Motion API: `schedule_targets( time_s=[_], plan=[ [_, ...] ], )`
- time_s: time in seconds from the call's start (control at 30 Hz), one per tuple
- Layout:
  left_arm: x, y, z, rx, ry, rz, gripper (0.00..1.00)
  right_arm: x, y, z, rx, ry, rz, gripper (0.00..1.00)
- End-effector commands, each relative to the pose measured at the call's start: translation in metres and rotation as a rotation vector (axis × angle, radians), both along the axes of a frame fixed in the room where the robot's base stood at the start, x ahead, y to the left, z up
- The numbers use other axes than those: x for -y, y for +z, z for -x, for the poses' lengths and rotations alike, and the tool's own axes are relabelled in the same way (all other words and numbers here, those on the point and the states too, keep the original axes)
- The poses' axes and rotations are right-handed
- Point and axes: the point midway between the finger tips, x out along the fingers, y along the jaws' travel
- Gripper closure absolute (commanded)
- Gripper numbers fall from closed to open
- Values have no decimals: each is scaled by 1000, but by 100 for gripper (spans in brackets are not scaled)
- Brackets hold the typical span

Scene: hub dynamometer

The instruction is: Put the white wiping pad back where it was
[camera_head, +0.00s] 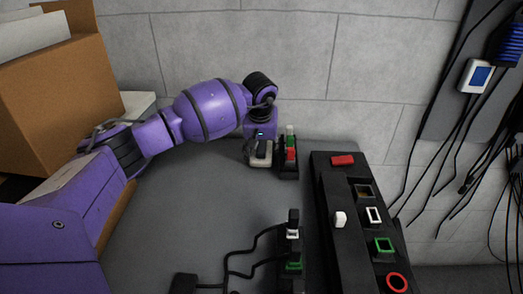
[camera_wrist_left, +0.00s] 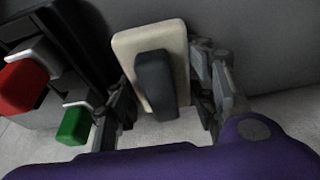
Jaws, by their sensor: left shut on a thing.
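The white wiping pad (camera_head: 260,160) is an off-white block near the far edge of the grey table, just left of a small black rack. In the left wrist view, the pad (camera_wrist_left: 179,42) shows its pale face with a dark grey handle (camera_wrist_left: 156,83) on it. My left gripper (camera_head: 259,147) is shut on the pad, with a finger on either side of it in the left wrist view. I cannot tell whether the pad touches the table. My right gripper is not in view.
The black rack (camera_head: 288,172) beside the pad holds red and green pieces. A long black panel (camera_head: 333,222) with coloured frames lies to the right. Cabled connectors (camera_head: 293,232) stand at the front. A cardboard box (camera_head: 62,85) is at left. The table's middle (camera_head: 200,210) is clear.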

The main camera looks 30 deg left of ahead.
Motion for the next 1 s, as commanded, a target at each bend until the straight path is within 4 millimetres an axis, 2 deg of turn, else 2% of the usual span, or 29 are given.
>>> schedule_targets(
  time_s=[0.03,0.5,0.53,0.67,1.0],
  plan=[
    [2,-17,6,-23,-2,3,79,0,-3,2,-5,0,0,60],
    [4,-25,7,-28,-2,8,79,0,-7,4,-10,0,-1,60],
    [4,-25,7,-28,-2,8,45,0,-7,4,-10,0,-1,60],
    [4,-25,7,-29,-2,9,28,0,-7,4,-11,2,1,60],
    [6,-22,7,-27,-7,7,27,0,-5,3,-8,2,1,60]
  ],
)
